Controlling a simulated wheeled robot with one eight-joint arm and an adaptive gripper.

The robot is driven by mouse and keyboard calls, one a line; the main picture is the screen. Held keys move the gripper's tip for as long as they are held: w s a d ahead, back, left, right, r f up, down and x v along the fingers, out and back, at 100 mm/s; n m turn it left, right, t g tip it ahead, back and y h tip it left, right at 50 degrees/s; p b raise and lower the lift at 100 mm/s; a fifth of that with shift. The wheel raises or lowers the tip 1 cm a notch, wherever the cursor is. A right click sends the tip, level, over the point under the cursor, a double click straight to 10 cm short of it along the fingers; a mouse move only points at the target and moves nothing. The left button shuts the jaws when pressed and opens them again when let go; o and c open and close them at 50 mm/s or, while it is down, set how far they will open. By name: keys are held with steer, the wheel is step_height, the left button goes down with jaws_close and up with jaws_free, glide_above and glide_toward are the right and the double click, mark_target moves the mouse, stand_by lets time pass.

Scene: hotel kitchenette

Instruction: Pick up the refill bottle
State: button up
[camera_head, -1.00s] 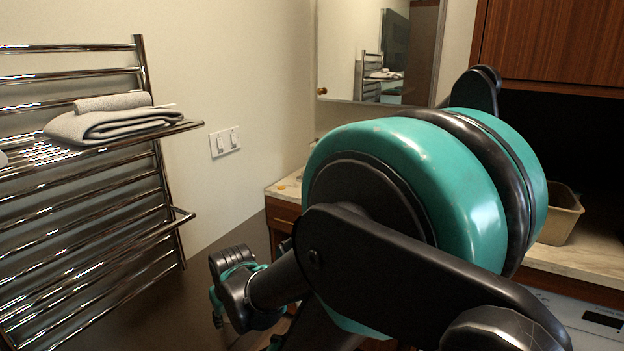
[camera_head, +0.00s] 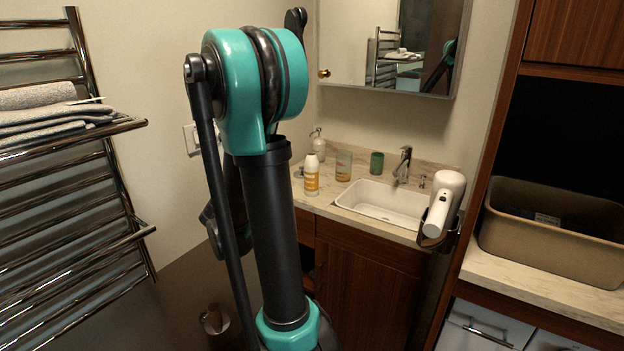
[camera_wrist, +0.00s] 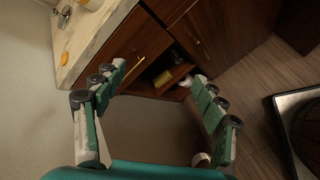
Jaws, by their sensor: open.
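A white bottle with an orange-and-yellow label (camera_head: 311,175) stands upright on the counter left of the sink in the head view; it looks like the refill bottle, though its label is too small to read. A clear pump dispenser (camera_head: 318,145) stands behind it. In the wrist view, my gripper (camera_wrist: 159,73) is open and empty, fingers spread wide, facing the cabinet front and floor. A white and orange object (camera_wrist: 90,4), possibly the bottle, is cut off at the top edge there. My arm hides the gripper in the head view.
A sink (camera_head: 385,202), tumbler (camera_head: 343,165), green cup (camera_head: 376,162) and faucet (camera_head: 403,163) share the counter. A hair dryer (camera_head: 443,205) hangs at right. A towel rack (camera_head: 85,150) stands at left. The wrist view shows an open cabinet shelf (camera_wrist: 168,76).

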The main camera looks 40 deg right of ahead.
steer(key=w+d+r+n+h, duration=0.3)
steer(key=w+d+n+h, duration=0.1)
steer(key=w+d+n, duration=0.15)
steer(key=n+h, duration=0.4)
glide_toward(307, 181)
steer(key=x, duration=0.7)
steer(key=shift+w+d+f, duration=0.1)
steer(key=shift+d+f, duration=0.05)
steer(key=shift+f, duration=0.1)
steer(key=shift+r+x, duration=0.15)
steer(key=shift+x, duration=1.2)
steer(key=shift+r+x, duration=0.1)
steer(key=shift+x, duration=1.25)
steer(key=c, duration=1.3)
